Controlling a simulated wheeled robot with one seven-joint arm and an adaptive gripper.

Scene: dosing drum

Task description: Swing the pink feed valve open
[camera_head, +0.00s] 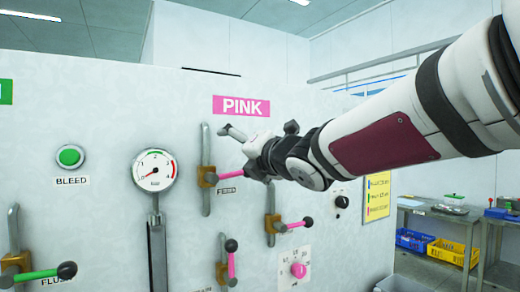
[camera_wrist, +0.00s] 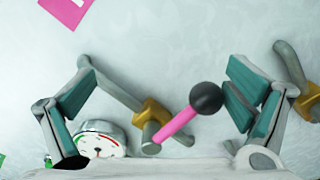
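The pink feed valve lever (camera_head: 230,176) sticks out to the right from a brass body (camera_head: 206,177) on a vertical pipe, under the PINK sign (camera_head: 241,106) and beside the FEED label (camera_head: 226,190). Its black ball end is hidden behind my gripper (camera_head: 245,145) in the head view. In the wrist view the pink lever (camera_wrist: 178,128) slants up and right to its black ball (camera_wrist: 206,97). My gripper (camera_wrist: 160,85) is open, with the ball between its spread fingers, nearer the right one. Neither finger visibly clamps it.
Another pink lever (camera_head: 297,224) sits below right, and one hangs down (camera_head: 231,262) below. A pressure gauge (camera_head: 155,170) is on the left, with a pink knob (camera_head: 299,270) lower right. A green flush lever (camera_head: 42,273) is far left. Shelves with bins stand at right.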

